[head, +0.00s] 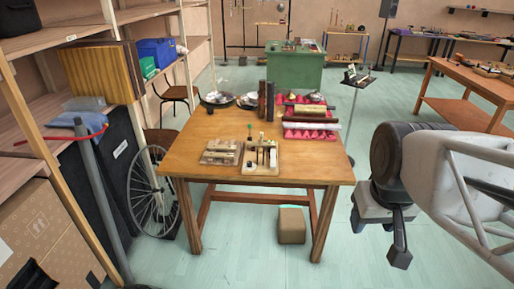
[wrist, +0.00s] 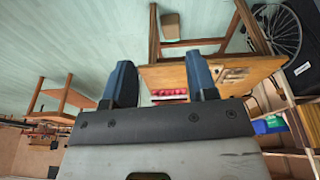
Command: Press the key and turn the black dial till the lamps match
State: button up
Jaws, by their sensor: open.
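A wooden table (head: 202,180) stands in the middle of the head view. Near its front edge lie two pale boards side by side. The left board (head: 208,160) carries light strips. The right board (head: 259,171) carries small dark upright parts. The key, the black dial and the lamps are too small to tell apart. My gripper (head: 381,238) hangs in the air right of the table, well away from both boards. In the wrist view my gripper (wrist: 160,84) shows two blue fingers spread apart with nothing between them. The table appears upside down beyond them.
Dark cylinders (head: 266,100), a red ridged tray (head: 310,131) and metal bowls (head: 217,99) fill the table's back. A music stand (head: 357,80) stands behind its right side. Shelving and a spoked wheel (head: 152,196) are at left. A brown box (head: 291,226) is under the table.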

jog(key=w+a+r+n, duration=0.1)
jog(key=w+a+n, duration=0.15)
jog(key=w, duration=0.65)
jog(key=w+a+r+n, duration=0.15)
jog(key=w+n, duration=0.25)
jog(key=w, duration=0.6)
jog(key=n+g, duration=0.3)
jog(key=n, duration=1.6)
send_over(249, 162)
jog(key=shift+m, duration=0.25)
jog(key=f, duration=2.9)
jog(key=shift+s+d+f, duration=0.1)
jog(key=shift+s+d, duration=0.05)
jog(key=shift+d, duration=0.1)
jog(key=shift+a+f, duration=0.15)
jog(key=shift+f, duration=0.05)
jog(key=shift+f, duration=0.15)
jog(key=shift+f, duration=3.75)
jog(key=shift+c, duration=0.2)
